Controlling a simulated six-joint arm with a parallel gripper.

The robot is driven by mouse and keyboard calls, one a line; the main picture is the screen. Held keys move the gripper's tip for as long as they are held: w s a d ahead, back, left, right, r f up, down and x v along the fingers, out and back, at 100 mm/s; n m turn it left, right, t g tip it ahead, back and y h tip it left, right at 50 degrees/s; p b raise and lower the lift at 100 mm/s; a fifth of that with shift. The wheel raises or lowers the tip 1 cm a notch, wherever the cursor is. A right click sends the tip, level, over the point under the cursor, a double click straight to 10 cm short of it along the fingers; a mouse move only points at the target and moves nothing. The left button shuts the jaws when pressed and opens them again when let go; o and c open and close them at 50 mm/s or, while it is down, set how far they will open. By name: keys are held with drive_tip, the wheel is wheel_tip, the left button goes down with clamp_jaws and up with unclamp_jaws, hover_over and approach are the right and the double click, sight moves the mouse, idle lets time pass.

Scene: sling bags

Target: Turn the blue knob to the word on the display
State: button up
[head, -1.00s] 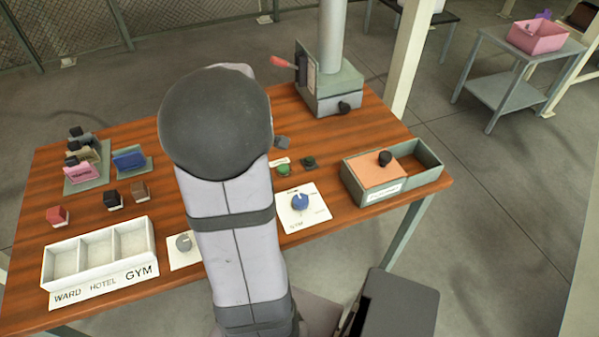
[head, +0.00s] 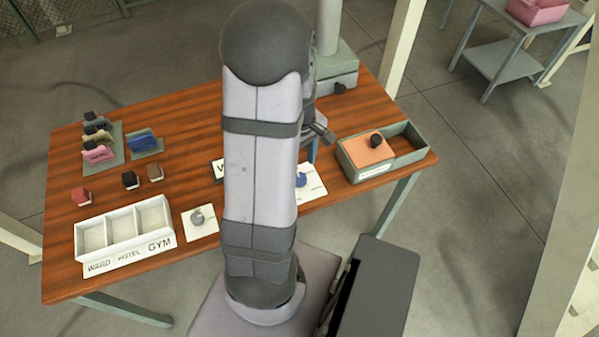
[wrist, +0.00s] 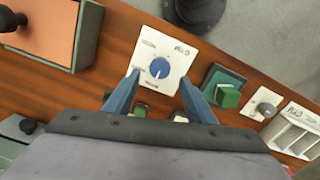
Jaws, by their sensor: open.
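The blue knob (wrist: 160,68) sits on a white plate (wrist: 177,68) with small words around it, seen upside down in the wrist view; one reads GYM. The knob has a pale pointer mark whose exact direction I cannot tell. In the head view the blue knob (head: 301,180) shows just right of my arm. My gripper (wrist: 159,79) is open, its blue fingers spread either side of the knob and apart from it; its height above the plate is unclear.
The white three-part tray (head: 125,247) stands at front left. A green-grey box with an orange lid (head: 368,149) stands right of the blue knob.

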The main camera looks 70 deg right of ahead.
drive_tip(key=shift+f+p, duration=0.65)
drive_tip(key=shift+f, duration=2.45)
drive_tip(key=shift+c, duration=0.3)
drive_tip(key=c, duration=1)
